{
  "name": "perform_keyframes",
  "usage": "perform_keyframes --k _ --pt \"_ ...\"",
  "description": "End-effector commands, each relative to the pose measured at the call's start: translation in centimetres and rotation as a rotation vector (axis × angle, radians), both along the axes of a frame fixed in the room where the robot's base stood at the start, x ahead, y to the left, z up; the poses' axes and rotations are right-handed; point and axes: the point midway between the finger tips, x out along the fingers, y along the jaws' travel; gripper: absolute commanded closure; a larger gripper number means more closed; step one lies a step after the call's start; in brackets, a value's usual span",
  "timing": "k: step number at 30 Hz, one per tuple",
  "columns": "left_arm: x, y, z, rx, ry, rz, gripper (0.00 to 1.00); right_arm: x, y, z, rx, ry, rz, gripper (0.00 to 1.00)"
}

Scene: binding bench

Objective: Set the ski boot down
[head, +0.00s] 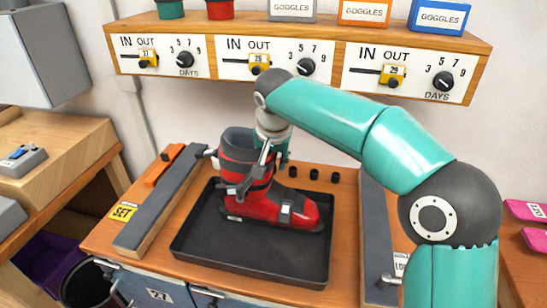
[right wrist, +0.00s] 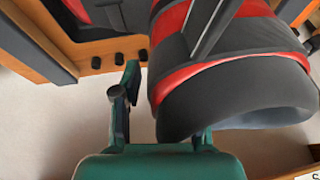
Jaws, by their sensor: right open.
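The ski boot (head: 285,208) is red and black and stands upright in a black tray (head: 190,245), its toe pointing right. My right gripper (head: 248,172) is at the boot's upper shaft, with its jaws open. In the right wrist view the boot's dark cuff and red bands (right wrist: 235,95) fill the right half. One finger of my right gripper (right wrist: 150,105) shows beside the boot, and the other is mostly hidden by it. I cannot tell whether either finger touches the boot. My left gripper is not in view.
Grey rails (head: 160,208) flank the tray, with a yellow SET tag (head: 123,212) at left. Several small black pegs (head: 314,174) stand behind it. A shelf with dials (head: 305,67) and goggles boxes (head: 364,12) overhangs the back. My right arm spans the right side.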

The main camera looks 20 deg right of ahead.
Motion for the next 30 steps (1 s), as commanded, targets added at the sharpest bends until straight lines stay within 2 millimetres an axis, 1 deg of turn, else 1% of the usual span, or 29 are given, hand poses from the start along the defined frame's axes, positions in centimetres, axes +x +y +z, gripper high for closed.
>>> perform_keyframes --k 4,8,15,21,25,30 --pt "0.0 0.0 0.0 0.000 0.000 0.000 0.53 -0.3 0.1 0.9 0.000 -0.004 -0.001 0.57" --pt "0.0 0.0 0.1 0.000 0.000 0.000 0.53 -1.0 0.3 2.6 0.001 -0.006 0.000 0.57" --pt "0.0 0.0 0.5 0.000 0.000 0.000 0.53 -2.8 0.8 7.1 0.001 -0.006 0.001 0.57" --pt "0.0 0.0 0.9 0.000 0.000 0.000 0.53 -4.1 1.1 10.0 0.001 -0.003 0.000 0.57" --pt "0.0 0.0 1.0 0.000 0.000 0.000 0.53 -4.5 1.2 10.8 0.000 -0.002 -0.002 0.57" --pt "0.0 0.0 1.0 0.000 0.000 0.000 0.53 -4.7 1.2 11.1 -0.001 0.000 -0.002 0.57"
